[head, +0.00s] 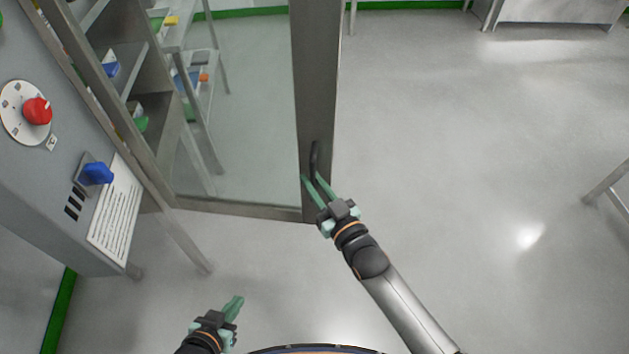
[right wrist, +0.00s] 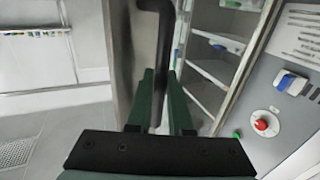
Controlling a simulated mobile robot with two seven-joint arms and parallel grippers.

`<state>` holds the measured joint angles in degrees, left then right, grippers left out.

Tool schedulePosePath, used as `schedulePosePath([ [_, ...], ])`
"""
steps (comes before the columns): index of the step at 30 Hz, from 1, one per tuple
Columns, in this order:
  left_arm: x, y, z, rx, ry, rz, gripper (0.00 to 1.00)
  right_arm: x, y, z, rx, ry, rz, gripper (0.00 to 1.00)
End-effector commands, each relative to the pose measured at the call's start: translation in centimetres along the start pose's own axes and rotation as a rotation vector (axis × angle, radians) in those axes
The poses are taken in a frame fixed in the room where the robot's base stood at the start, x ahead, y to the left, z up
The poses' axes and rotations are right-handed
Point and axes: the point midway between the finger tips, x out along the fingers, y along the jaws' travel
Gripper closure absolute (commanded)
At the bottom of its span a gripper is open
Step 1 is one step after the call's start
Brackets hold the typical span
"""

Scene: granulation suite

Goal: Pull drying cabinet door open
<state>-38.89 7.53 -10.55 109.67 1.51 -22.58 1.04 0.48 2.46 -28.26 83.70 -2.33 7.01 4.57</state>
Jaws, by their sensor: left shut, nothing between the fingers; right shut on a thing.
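The drying cabinet door (head: 316,70) is a glass pane in a grey metal frame. It stands swung out from the cabinet (head: 60,165), and shelves show in the opening. Its black bar handle (head: 315,155) is on the free-edge stile, and it also shows in the right wrist view (right wrist: 165,50). My right gripper (head: 314,184) has its green fingers around the lower part of the handle, shut on it. The fingers also show in the right wrist view (right wrist: 161,100). My left gripper (head: 236,303) is shut and empty, low over the floor, apart from the door.
Shelves (head: 112,65) hold coloured items. A table leg (head: 606,184) stands at the far right. The floor (head: 460,150) right of the door is clear.

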Motion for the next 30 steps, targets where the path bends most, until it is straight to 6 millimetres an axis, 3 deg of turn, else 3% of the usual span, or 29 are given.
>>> schedulePosePath([
  [4, 0.0, 0.0, 0.0, 0.0, 0.0, 0.0, 1.0, 0.2, -0.7, -0.4, 0.002, 0.01, -0.01, 1.0],
  [5, 0.0, 0.0, 0.0, 0.0, 0.0, 0.0, 1.0, 0.2, -0.6, -0.4, 0.002, 0.01, -0.01, 0.78],
  [12, 0.0, 0.0, 0.0, 0.0, 0.0, 0.0, 1.0, 0.1, -0.4, -0.2, 0.001, 0.005, -0.007, 0.52],
  [23, 0.0, 0.0, 0.0, 0.0, 0.0, 0.0, 1.0, -0.5, -0.2, 0.0, 0.001, 0.001, -0.004, 0.52],
  [30, -0.1, 0.0, -0.1, 0.0, 0.0, 0.0, 1.0, -4.5, -0.2, 0.1, 0.001, -0.002, -0.005, 0.52],
])
